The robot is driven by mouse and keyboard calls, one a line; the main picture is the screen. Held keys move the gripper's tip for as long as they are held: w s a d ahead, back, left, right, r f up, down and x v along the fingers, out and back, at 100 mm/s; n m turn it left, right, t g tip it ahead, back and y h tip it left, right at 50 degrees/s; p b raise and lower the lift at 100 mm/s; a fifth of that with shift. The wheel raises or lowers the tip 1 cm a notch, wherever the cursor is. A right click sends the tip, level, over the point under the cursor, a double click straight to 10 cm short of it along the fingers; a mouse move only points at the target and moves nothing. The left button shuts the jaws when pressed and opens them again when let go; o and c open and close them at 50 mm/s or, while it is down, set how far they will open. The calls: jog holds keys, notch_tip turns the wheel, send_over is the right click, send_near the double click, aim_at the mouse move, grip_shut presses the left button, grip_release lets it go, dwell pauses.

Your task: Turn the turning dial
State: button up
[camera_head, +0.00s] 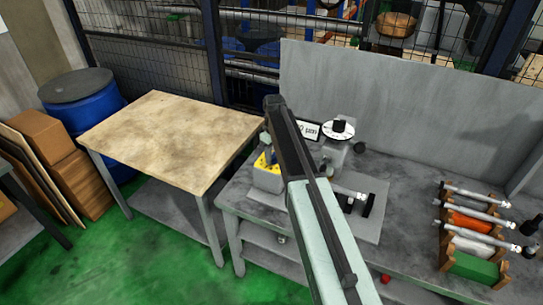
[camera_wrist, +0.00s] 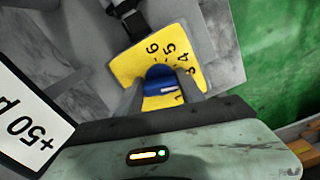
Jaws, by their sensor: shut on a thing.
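The turning dial is a blue knob (camera_wrist: 158,73) on a yellow plate (camera_wrist: 130,68) with black numbers, on a grey machine. In the wrist view my gripper (camera_wrist: 161,90) has one finger on each side of the knob and is shut on it. The numbers 6, 5, 4 and 3 show around the knob; its pointer direction is hard to make out. In the head view, part of the yellow plate (camera_head: 262,161) shows to the left of my arm, which hides my fingertips and most of the dial.
A white display (camera_head: 309,130) and a white round dial (camera_head: 338,129) stand behind my arm; the display's sign (camera_wrist: 28,118) is close at left in the wrist view. A rack (camera_head: 473,267) of shafts stands at right. A wooden-topped table (camera_head: 170,135) at left is bare.

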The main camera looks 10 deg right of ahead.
dwell(0.4)
jog(key=o, duration=1.3)
jog(key=shift+r, duration=0.15)
notch_tip(320, 180, up, 8)
jog(key=p, duration=0.8)
jog(key=shift+f, duration=0.25)
